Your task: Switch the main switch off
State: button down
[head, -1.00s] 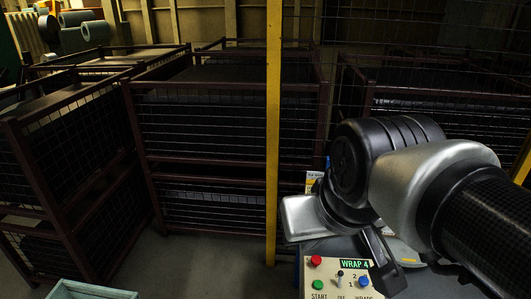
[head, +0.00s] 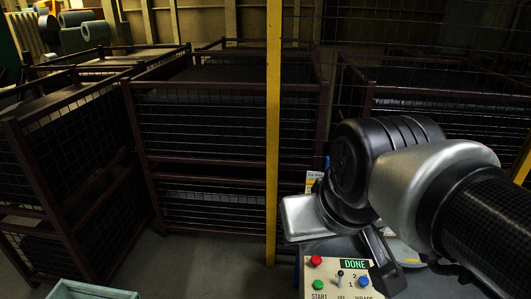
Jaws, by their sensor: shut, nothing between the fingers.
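A pale control panel (head: 325,272) stands at the bottom, right of the yellow post. It has a red button (head: 316,261), a green button (head: 318,285), a small lever switch (head: 340,273), a blue button (head: 363,281) and a green display (head: 354,264) reading DONE. I cannot tell which control, if any, is the main switch; the panel's lower edge is cut off and its right side is partly hidden. My gripper (head: 388,272) points down at the panel's right edge, its dark fingers shut and empty. I cannot tell whether it touches the panel.
A yellow post (head: 273,130) rises left of the panel. Dark mesh cages (head: 225,120) stand behind and to the left. A pale green bin (head: 92,291) shows at the bottom left. Grey floor (head: 205,255) lies clear between the cages and the panel.

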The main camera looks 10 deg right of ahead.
aim_at(340, 273)
jog(key=z, duration=0.8)
jog(key=l+u, duration=0.25)
jog(key=l, duration=0.1)
